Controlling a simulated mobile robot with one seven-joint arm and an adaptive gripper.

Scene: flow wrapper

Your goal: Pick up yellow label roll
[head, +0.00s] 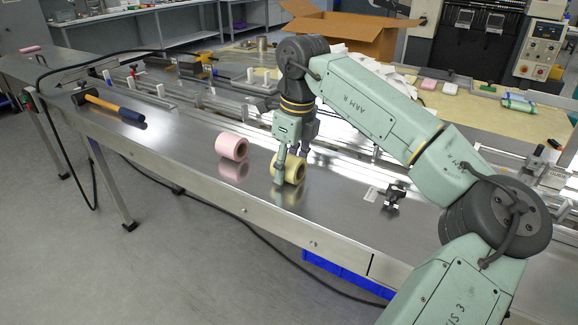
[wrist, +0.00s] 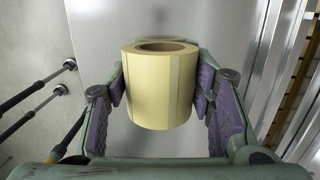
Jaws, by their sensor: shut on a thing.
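The yellow label roll (head: 294,170) is on or just above the steel table, to the right of a pink roll (head: 231,147). My gripper (head: 291,168) reaches down over the yellow roll, with a finger on each side. In the wrist view the pale yellow roll (wrist: 159,92) sits between the purple pads of my gripper (wrist: 160,90), which press on its left and right sides. Its cardboard core shows at the top. Whether the roll touches the table is hard to tell.
A hammer (head: 108,106) with a blue and orange handle lies at the left of the table (head: 190,185). A small black clamp-like part (head: 393,196) lies to the right of my gripper. Machine rails run behind. A cardboard box (head: 350,35) stands further back.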

